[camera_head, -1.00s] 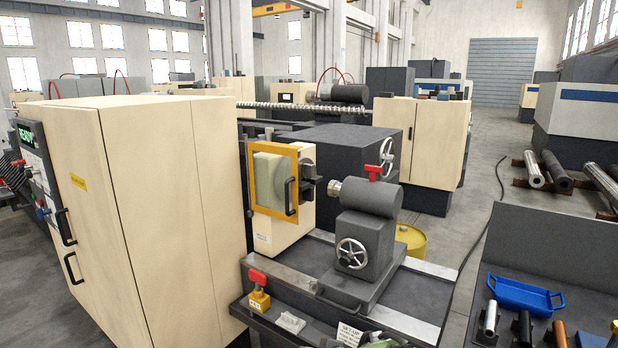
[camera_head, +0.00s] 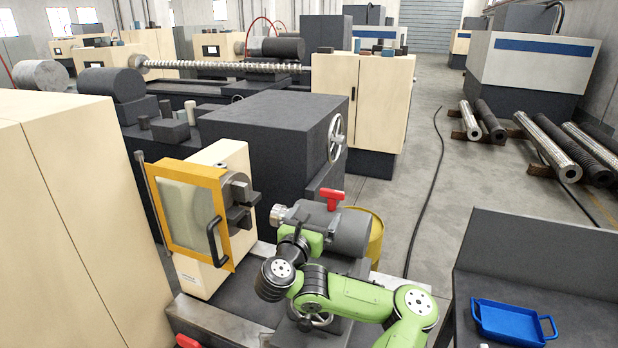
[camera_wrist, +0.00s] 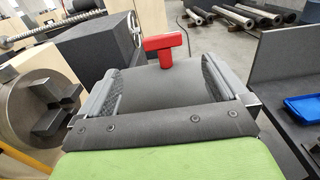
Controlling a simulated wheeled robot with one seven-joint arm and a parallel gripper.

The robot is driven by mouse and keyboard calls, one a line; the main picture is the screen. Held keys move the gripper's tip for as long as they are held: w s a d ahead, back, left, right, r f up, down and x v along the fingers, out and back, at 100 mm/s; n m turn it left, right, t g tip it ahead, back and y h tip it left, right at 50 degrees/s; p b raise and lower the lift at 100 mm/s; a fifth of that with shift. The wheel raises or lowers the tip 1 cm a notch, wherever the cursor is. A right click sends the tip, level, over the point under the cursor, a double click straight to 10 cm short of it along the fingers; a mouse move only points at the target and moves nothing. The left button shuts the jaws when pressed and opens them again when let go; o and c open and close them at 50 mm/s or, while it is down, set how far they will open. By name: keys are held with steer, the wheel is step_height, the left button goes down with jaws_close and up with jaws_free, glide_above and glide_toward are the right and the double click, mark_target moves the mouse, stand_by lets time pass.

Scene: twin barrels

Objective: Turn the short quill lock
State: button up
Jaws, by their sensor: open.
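The short quill lock is a red T-shaped handle (camera_head: 331,197) standing on top of the dark grey tailstock (camera_head: 348,232) in the head view. In the wrist view the red handle (camera_wrist: 164,46) is upright, just beyond the fingertips and roughly midway between them. My gripper (camera_wrist: 163,88) is open and empty, with its two grey fingers apart over the tailstock's top. A gap shows between the fingers and the handle.
The chuck (camera_head: 238,200) and yellow-framed guard door (camera_head: 190,215) stand left of the tailstock. My arm partly covers the tailstock handwheel (camera_head: 313,318). Another red handle (camera_head: 187,341) shows at the bottom edge. A blue tray (camera_head: 510,322) lies on the dark bench at right.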

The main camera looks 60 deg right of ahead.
mark_target(332, 194)
steer(key=d+p, duration=0.1)
steer(key=d, duration=0.3)
steer(key=w+d, duration=0.1)
steer(key=d, duration=0.4)
steer(key=d+p, duration=0.1)
steer(key=d, duration=0.3)
steer(key=shift+w+d+r+p, duration=0.2)
steer(key=shift+w+d+p, duration=0.1)
steer(key=shift+d, duration=0.1)
steer(key=shift+w+d+f, duration=0.1)
steer(key=shift+w+d, duration=0.05)
steer(key=shift+d, duration=0.2)
steer(key=c, duration=1)
steer(key=shift+o, duration=0.2)
